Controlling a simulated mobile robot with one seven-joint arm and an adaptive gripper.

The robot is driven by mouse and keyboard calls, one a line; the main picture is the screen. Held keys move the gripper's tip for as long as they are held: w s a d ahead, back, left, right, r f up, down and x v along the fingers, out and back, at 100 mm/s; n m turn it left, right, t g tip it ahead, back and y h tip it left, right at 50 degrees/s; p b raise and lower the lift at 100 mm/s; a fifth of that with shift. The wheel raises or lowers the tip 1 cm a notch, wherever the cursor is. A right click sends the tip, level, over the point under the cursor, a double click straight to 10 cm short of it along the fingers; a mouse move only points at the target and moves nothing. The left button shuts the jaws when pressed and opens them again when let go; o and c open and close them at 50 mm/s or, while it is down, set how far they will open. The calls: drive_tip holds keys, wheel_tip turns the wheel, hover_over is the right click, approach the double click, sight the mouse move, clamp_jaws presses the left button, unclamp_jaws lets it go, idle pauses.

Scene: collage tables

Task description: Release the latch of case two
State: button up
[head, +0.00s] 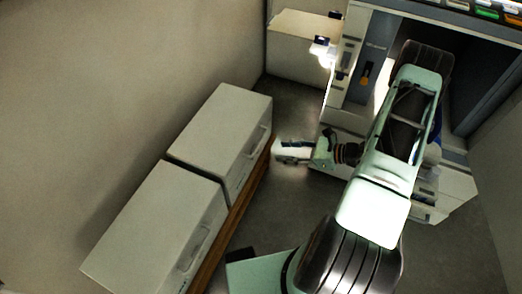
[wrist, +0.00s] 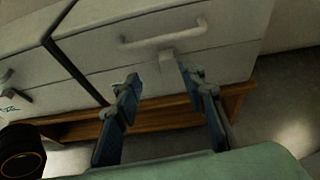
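Two white cases sit side by side, the far one (head: 226,128) and the near one (head: 155,228) in the head view. I cannot tell a number on either. My gripper (head: 277,151) is beside the front of the far case. In the wrist view, this case (wrist: 215,58) fills the upper middle, with a bar handle (wrist: 160,37) and a small pale latch tab (wrist: 167,61) below it. My open gripper (wrist: 160,79) has its fingertips apart on either side of the tab, with nothing visible held. Whether a finger touches the tab cannot be told.
The cases rest on a low wooden bench (wrist: 70,130) along the wall. The second case (wrist: 30,60) is at left in the wrist view, past a dark gap. A grey cabinet (head: 376,50) stands behind my arm. Dark floor (head: 290,200) is clear near the bench.

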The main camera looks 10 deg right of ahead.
drive_tip(key=b+x, duration=0.2)
drive_tip(key=x, duration=0.9)
drive_tip(key=shift+w+d+m+t, duration=0.3)
drive_tip(key=shift+w+d+m, duration=0.05)
drive_tip(key=shift+d+m, duration=0.05)
drive_tip(key=shift+f, duration=0.15)
